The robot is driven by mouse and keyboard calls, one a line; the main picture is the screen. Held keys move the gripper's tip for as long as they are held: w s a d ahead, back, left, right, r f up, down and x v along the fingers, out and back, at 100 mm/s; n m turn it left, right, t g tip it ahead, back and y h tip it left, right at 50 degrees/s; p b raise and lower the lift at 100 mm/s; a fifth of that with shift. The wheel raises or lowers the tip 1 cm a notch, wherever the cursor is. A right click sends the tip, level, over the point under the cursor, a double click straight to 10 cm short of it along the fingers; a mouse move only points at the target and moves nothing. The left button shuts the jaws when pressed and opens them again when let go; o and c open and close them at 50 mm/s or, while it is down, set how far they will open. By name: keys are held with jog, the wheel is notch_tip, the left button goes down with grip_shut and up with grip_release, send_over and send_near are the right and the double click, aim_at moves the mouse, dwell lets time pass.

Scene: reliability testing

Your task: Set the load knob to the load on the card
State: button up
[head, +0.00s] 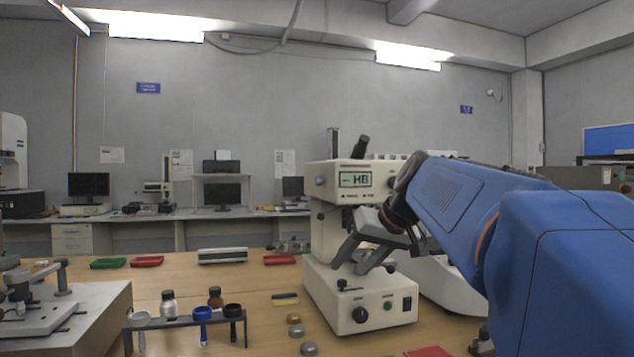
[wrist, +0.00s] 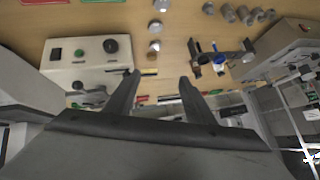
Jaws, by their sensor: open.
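A cream hardness tester (head: 325,297) stands on the bench, its display (head: 357,180) reading "-- HB". A round black knob (head: 360,314) is on the front of its base, left of a green button (head: 388,306) and a dark switch (head: 407,303). The knob also shows in the wrist view (wrist: 110,45); its setting is too small to read. My gripper (head: 348,268) is open and empty, in front of the tester's column, above the base. In the wrist view its fingertips (wrist: 160,77) are apart, beside the base. I cannot make out a load card.
A rack (head: 180,322) with several handled tools stands left of the tester. Small bottles (head: 168,304), metal discs (head: 309,348) and a low fixture (head: 60,315) are on the bench.

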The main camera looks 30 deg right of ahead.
jog(key=d+r+t+h, duration=0.1)
jog(key=d+r+t, duration=0.2)
jog(key=d+r, duration=1)
jog(key=t+h, duration=0.2)
send_near(395, 182)
jog(key=x, duration=0.8)
jog(key=shift+w+d+m, duration=0.25)
jog(key=shift+d+m, duration=0.15)
jog(key=c, duration=1.1)
